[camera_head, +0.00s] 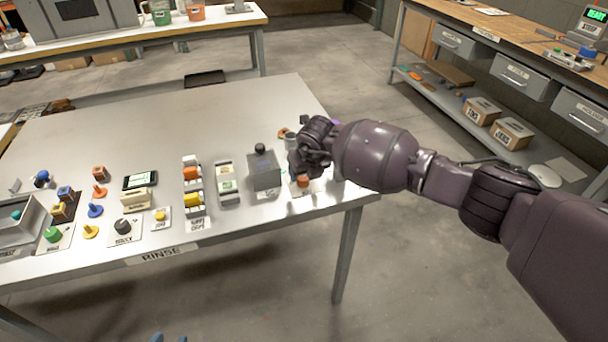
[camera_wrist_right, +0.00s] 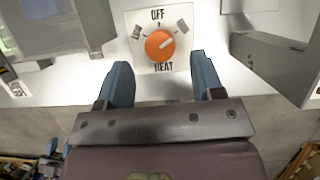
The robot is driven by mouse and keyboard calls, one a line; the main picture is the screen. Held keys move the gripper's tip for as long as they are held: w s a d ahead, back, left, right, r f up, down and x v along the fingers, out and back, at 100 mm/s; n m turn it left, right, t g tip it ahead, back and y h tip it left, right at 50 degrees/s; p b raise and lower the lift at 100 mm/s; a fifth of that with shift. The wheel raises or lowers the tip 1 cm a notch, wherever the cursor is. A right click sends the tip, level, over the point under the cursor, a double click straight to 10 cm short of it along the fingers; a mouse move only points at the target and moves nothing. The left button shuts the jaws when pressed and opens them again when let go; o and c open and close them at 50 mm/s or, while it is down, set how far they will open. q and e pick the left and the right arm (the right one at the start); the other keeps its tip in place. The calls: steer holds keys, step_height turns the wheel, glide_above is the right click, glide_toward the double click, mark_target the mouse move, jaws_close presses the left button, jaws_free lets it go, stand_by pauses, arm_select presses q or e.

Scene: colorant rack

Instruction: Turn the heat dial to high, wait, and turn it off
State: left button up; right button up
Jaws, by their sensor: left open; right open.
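The heat dial is an orange round knob (camera_wrist_right: 159,45) on a white plate marked OFF above and HEAT below, with a small dark mark on either side. Its white pointer line slants toward the upper right. In the head view the orange dial (camera_head: 303,181) shows near the table's right front corner, below my right wrist. My right gripper (camera_wrist_right: 158,62) is open, its blue fingers apart on either side of the plate's lower part, not closed on the dial.
A grey box with a black knob (camera_head: 264,170) stands left of the dial. Grey blocks flank the dial in the wrist view, the right one (camera_wrist_right: 275,65) close by. Several coloured knobs and switches fill the table's (camera_head: 150,130) front left. The table's back is mostly clear.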

arm_select(q)
steer(key=shift+s+a+f+p, duration=0.1)
steer(key=shift+s+a+p, duration=0.1)
steer(key=shift+s+p, duration=0.55)
arm_select(e)
steer(key=a+v, duration=0.1)
steer(key=v, duration=0.5)
steer(key=shift+s+d+r, duration=0.2)
steer(key=shift+d+r, duration=0.05)
steer(key=shift+d, duration=0.3)
arm_select(q)
steer(key=shift+w, duration=0.1)
